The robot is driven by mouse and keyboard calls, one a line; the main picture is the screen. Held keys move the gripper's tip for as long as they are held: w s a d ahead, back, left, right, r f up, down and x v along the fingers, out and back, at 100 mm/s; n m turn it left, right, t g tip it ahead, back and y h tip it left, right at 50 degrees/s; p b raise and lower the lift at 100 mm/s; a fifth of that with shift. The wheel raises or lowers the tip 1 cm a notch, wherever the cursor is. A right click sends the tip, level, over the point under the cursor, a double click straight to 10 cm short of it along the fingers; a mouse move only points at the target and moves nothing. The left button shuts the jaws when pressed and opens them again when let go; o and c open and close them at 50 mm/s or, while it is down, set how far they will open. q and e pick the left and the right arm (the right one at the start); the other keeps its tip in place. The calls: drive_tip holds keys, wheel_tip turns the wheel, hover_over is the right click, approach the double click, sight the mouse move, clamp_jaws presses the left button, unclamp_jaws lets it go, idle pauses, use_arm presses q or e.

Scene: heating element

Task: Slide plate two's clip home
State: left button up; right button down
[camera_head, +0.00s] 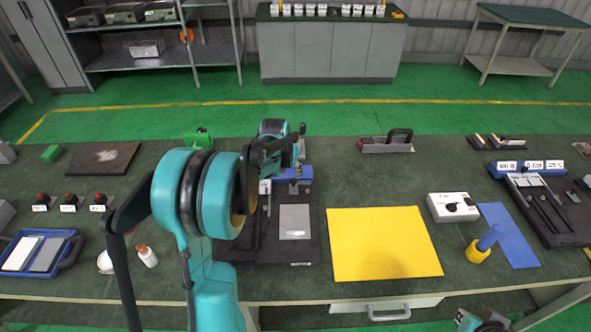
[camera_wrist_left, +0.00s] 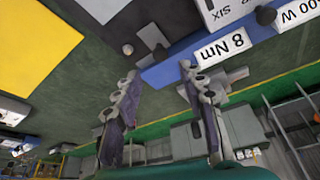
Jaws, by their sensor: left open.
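My left gripper (camera_head: 290,150) is above the back of a dark base board (camera_head: 302,252), by a blue block (camera_head: 302,173). A grey plate (camera_head: 295,221) lies on the board in front of the block. The wrist view shows a blue strip (camera_wrist_left: 165,71) labelled "8 Nm" and a small grey part (camera_wrist_left: 226,80) near one finger. I cannot tell which plate is plate two, or pick out its clip; my arm hides part of the board. My right gripper is not seen.
A yellow sheet (camera_head: 384,243) lies right of the board.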

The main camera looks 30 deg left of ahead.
sight(293, 181)
use_arm(q)
drive_tip(key=b+x, duration=0.2)
drive_tip(key=x, duration=0.5)
drive_tip(key=shift+w+f, duration=0.1)
drive_tip(key=shift+f, duration=0.3)
clamp_jaws()
